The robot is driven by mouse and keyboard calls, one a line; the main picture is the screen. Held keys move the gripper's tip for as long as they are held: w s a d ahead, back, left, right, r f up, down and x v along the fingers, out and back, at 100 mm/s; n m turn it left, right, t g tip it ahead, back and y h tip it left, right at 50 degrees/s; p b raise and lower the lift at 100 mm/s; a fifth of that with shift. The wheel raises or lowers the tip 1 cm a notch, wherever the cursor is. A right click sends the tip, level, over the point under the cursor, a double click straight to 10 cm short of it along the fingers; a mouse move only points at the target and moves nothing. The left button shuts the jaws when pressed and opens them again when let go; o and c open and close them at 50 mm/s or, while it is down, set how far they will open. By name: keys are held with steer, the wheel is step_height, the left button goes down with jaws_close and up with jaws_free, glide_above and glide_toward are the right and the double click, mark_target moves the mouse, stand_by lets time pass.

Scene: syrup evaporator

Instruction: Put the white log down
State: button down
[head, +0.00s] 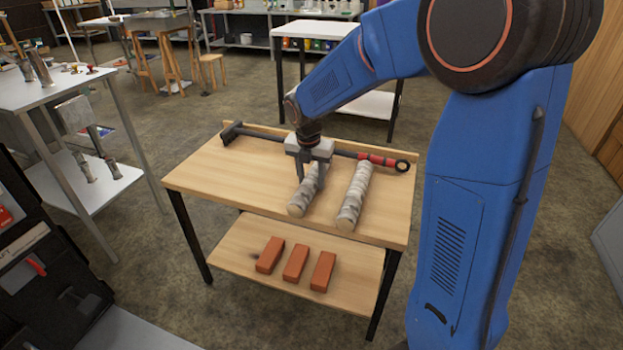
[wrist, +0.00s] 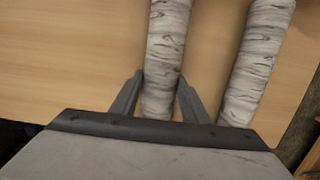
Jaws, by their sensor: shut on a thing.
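Two white birch-like logs with dark streaks are at the wooden table (head: 215,170). The left log (head: 304,193) is between the fingers of my gripper (head: 309,165), which is shut on it. In the wrist view this log (wrist: 165,50) runs up between the two fingers (wrist: 160,98). It is at or very near the tabletop; I cannot tell whether it touches. The other log (head: 355,195) lies on the table to the right, apart from the held one, and also shows in the wrist view (wrist: 256,60). The held log's far end is partly hidden by my gripper.
A long dark tool with a red grip (head: 377,160) lies along the table's back edge, behind the logs. Several orange bricks (head: 295,263) lie on the lower shelf. The left part of the tabletop is clear. A grey table (head: 45,93) stands at left.

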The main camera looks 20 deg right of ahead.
mark_target(310, 178)
steer(key=c, duration=1)
jaws_free()
steer(key=shift+f, duration=0.1)
step_height(310, 178, up, 12)
steer(key=s+a, duration=0.1)
steer(key=s+d+r+m, duration=0.2)
steer(key=s+d+m, duration=0.1)
steer(key=s+m, duration=0.4)
steer(key=shift+s+d+f+m+t+y, duration=0.15)
steer(key=shift+s+d+f+m+t, duration=0.6)
steer(key=shift+s+m, duration=3.2)
steer(key=shift+s+d+f+m+t+y, duration=0.2)
steer(key=shift+s+d+f+m+t, duration=0.55)
steer(key=shift+s+m, duration=3.15)
steer(key=shift+s+d+f+m+t+y, duration=0.2)
steer(key=shift+s+d+f+m, duration=0.6)
steer(key=shift+s+m, duration=3.15)
